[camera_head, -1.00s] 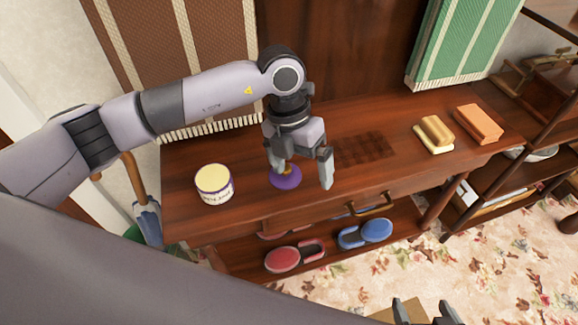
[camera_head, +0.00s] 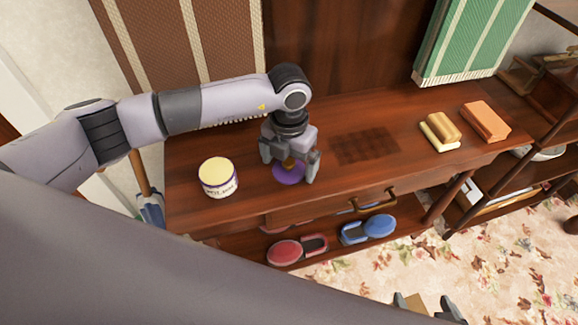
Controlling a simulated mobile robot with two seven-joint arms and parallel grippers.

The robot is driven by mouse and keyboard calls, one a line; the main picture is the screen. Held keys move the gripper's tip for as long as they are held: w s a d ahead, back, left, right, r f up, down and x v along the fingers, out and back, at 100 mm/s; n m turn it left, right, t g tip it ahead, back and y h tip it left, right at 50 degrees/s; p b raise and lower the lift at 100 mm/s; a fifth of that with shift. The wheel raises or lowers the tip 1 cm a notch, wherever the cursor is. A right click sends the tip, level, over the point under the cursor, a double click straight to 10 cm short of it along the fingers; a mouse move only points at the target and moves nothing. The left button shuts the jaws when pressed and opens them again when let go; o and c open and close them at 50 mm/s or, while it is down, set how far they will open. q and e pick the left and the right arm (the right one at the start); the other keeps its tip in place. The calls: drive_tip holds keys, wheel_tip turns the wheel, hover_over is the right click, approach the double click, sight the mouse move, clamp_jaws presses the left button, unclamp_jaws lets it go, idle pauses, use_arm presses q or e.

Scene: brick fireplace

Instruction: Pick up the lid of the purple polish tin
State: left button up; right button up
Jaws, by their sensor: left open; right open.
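The purple lid (camera_head: 287,178) lies flat on the wooden table, with a small brownish knob on top. My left gripper (camera_head: 290,172) points down over it, open, with its fingers on either side of the knob; whether they touch it I cannot tell. The fingers hide part of the lid. My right gripper (camera_head: 425,308) is open at the bottom edge, partly cut off, well away from the table top.
A yellow-and-tan brush or block (camera_head: 440,132) and an orange block (camera_head: 485,121) lie on the right of the table (camera_head: 330,190). Red brushes (camera_head: 285,252) and blue brushes (camera_head: 378,226) sit on the shelf below. A green striped cloth (camera_head: 470,40) hangs at the back right.

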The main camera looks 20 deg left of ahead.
use_arm(q)
drive_tip(key=c, duration=1.1)
use_arm(e)
drive_tip(key=shift+d, duration=0.1)
use_arm(q)
drive_tip(key=shift+r, duration=0.1)
